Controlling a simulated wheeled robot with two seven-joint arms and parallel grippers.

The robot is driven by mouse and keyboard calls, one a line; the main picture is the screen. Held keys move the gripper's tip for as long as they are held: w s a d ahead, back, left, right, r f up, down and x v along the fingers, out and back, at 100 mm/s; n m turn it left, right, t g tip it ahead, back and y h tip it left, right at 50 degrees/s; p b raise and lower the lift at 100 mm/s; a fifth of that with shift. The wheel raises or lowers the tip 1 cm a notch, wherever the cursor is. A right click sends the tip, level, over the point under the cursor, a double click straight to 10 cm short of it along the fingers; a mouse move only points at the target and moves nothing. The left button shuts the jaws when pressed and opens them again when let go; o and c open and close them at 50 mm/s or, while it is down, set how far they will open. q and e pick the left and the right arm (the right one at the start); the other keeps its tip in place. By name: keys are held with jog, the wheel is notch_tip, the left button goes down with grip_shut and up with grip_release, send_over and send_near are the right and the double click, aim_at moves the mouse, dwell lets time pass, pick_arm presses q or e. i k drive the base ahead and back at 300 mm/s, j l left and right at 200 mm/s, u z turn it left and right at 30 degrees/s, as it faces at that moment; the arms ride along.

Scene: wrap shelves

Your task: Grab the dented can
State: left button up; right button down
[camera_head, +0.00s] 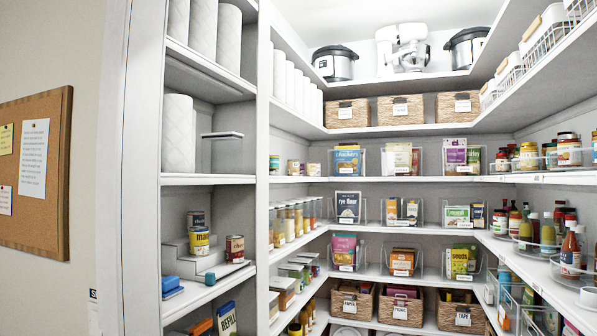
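Three cans stand on the left shelf unit. A yellow-labelled can (199,241) and a dark-labelled can (196,219) stand on a white stepped riser (181,258). A dark red can (234,249) stands to their right, near the shelf's right end. More small cans (293,167) stand on a back-left shelf. At this size I cannot tell which can is dented. Neither of my grippers shows in the view.
The left shelf (206,290) also holds blue items (171,286) at its front left. A shelf divider (263,200) rises right of the cans. Corner shelves hold jars, bottles, clear bins and wicker baskets (400,109). A corkboard (58,215) hangs at far left.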

aim_at(293, 169)
jog(key=i+l+z, duration=0.15)
jog(key=i, duration=0.55)
jog(key=i+l+z, duration=0.1)
jog(key=i, duration=0.6)
jog(key=l, duration=0.1)
